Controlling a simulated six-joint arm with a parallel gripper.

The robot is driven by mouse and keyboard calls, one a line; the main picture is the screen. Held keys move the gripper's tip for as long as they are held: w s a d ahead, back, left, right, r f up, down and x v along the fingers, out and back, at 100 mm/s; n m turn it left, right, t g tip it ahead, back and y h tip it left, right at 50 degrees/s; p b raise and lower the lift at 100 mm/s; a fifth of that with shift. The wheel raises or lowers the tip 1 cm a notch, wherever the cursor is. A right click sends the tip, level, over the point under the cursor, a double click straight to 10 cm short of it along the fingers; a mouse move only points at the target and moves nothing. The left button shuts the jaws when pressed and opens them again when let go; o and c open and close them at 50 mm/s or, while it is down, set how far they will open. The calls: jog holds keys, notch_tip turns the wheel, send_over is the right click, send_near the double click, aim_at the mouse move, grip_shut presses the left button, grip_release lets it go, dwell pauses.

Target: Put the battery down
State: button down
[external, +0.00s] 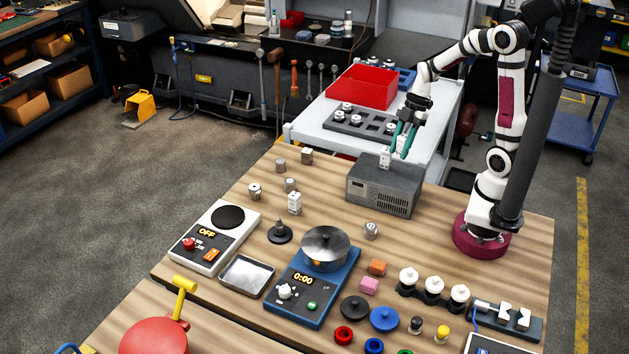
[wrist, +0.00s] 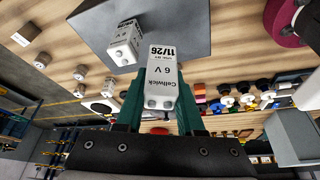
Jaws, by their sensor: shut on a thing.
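My gripper (external: 403,142) has green fingers and is shut on a white battery (external: 401,144). In the wrist view the held battery (wrist: 162,80) sits between the fingers (wrist: 160,95), its label reading "Cellwick 6 V 11/26". The battery is in the air, apparently above the grey box (external: 378,196) with a slotted front. A second white battery (external: 385,160) stands on top of that box, left of the held one; it also shows in the wrist view (wrist: 124,45) against the box's grey top (wrist: 180,25). A similar white block (external: 295,203) stands on the wooden table. The held battery's far end is hidden.
Behind the box, a white bench bears a red bin (external: 362,86) and a dark tray (external: 358,128) with several round parts. Metal pieces (external: 254,191) stand on the table to the left.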

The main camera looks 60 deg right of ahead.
aim_at(383, 180)
jog(key=w+a+f, duration=0.2)
jog(key=a, duration=0.1)
jog(key=shift+f, duration=0.1)
notch_tip(383, 180, down, 4)
jog(key=shift+w+f, duration=0.1)
jog(key=shift+w, duration=0.05)
jog(key=c, duration=0.5)
grip_release()
